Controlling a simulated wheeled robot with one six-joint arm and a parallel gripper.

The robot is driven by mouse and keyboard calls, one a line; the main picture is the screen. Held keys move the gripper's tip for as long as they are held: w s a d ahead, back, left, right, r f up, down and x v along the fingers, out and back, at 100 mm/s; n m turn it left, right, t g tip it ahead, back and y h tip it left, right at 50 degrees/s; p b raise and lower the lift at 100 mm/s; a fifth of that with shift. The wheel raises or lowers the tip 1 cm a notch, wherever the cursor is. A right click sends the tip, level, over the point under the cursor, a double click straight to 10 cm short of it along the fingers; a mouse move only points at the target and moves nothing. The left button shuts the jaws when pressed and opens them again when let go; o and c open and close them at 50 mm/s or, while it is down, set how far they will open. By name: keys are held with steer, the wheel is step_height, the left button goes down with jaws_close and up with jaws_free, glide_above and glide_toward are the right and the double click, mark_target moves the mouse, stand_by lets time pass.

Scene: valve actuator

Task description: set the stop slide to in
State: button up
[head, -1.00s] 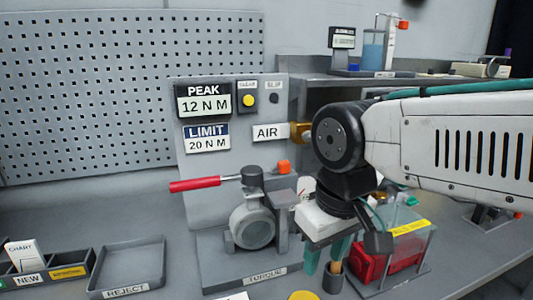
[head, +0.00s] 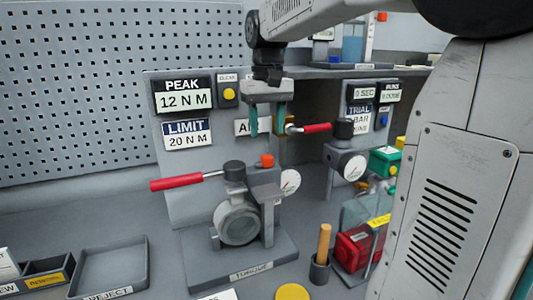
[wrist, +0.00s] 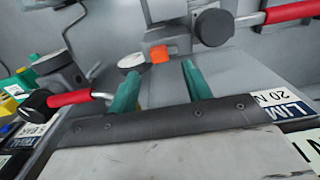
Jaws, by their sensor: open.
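The torque stand (head: 238,255) has a round valve body, a red-handled lever (head: 177,182) pointing left and a small white dial (head: 289,181). An orange knob (head: 267,160) sits on top of the stand's upright, between lever hub and dial; I take it to be the stop slide's. My gripper (head: 267,128) is open and empty, pointing down with green fingers above the orange knob. In the wrist view the orange knob (wrist: 160,54) shows beyond and between the fingertips (wrist: 160,68), apart from them. The slide's in or out marking cannot be read.
The PEAK and LIMIT panel (head: 165,150) stands close behind the gripper. A second red-handled lever (head: 316,127) with a dial is to the right. A wooden-handled tool in a cup (head: 324,245) and a red block (head: 355,248) stand front right. The reject tray (head: 140,270) is front left.

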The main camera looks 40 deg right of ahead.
mark_target(267, 156)
steer(key=shift+w+d+f, duration=0.15)
steer(key=shift+w, duration=0.15)
steer(key=shift+f, duration=0.35)
step_height(267, 156, down, 7)
steer(key=shift+r, duration=0.1)
